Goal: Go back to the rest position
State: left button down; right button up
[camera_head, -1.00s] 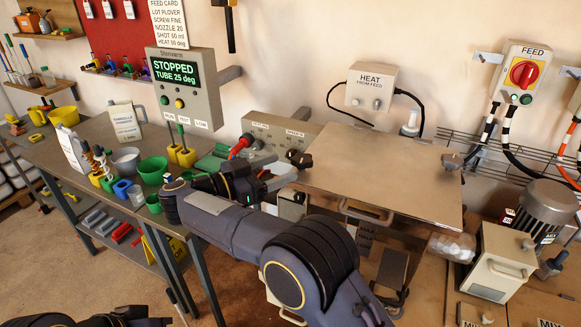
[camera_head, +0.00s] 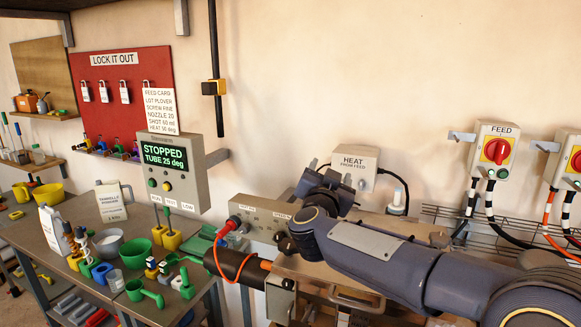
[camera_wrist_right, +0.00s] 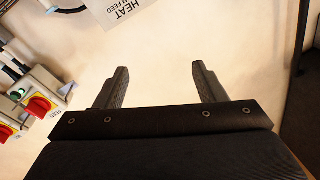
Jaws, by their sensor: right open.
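My right arm reaches in from the right in the head view, across the bench with the machine. My right gripper (camera_head: 313,171) is raised in front of the wall, just left of the grey HEAT box (camera_head: 352,163). In the right wrist view the right gripper (camera_wrist_right: 158,88) has its two fingers wide apart with nothing between them. The HEAT box (camera_wrist_right: 118,10) shows there at the top edge. My left gripper is not in the head view.
The FEED switch box (camera_head: 494,150) with a red knob is on the wall at right. The display panel (camera_head: 165,160) reads STOPPED, TUBE 25 deg. The wall above the HEAT box is bare.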

jog(key=s+d+f+n+g+y, duration=0.1)
jog(key=s+d+n+y, duration=0.25)
jog(key=s+y, duration=0.2)
jog(key=s+d+f+n+g+y, duration=0.2)
jog(key=s+d+y, duration=0.2)
jog(key=s, duration=0.3)
jog(key=s+d+f+g, duration=0.1)
jog(key=s+f+g, duration=0.2)
jog(key=s+f, duration=0.4)
jog(key=s+d+f+g, duration=0.2)
jog(key=s+f, duration=0.5)
jog(key=s, duration=0.5)
jog(key=s+d+f+g+h, duration=0.1)
jog(key=s+f+g, duration=0.4)
jog(key=s, duration=0.5)
notch_tip(320, 180, down, 3)
jog(key=shift+d+r, duration=0.15)
jog(key=shift+d, duration=0.15)
jog(key=shift+o, duration=0.2)
